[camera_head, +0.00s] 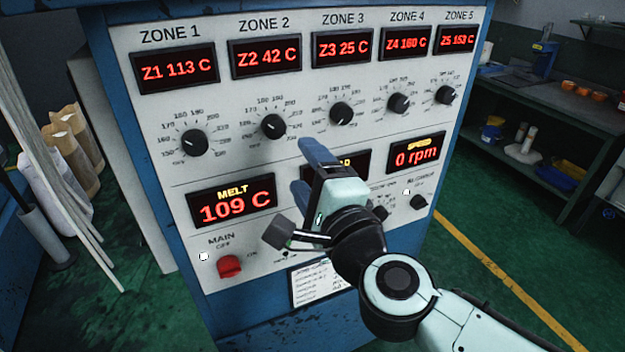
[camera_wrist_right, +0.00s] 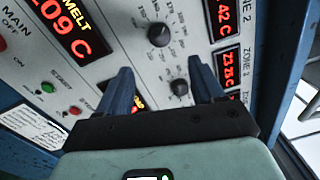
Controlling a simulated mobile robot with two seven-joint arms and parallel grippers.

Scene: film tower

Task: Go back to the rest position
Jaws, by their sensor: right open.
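My right gripper (camera_head: 304,168) is in front of the control panel (camera_head: 180,101), with its arm coming in from the lower right. Its two blue fingers point toward the panel. In the right wrist view the fingers (camera_wrist_right: 162,76) stand wide apart with nothing between them. Two black knobs show on the panel beyond the gap. I cannot tell whether the fingertips touch the panel. The gripper hides part of the middle display and some lower controls. My left gripper is not in view.
The panel carries several red displays, a row of black zone knobs (camera_head: 341,114) and a red main switch (camera_head: 229,266). A dark workbench (camera_head: 520,102) stands at the right. Sacks (camera_head: 68,150) and pale boards stand at the left. Green floor at the right is largely clear.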

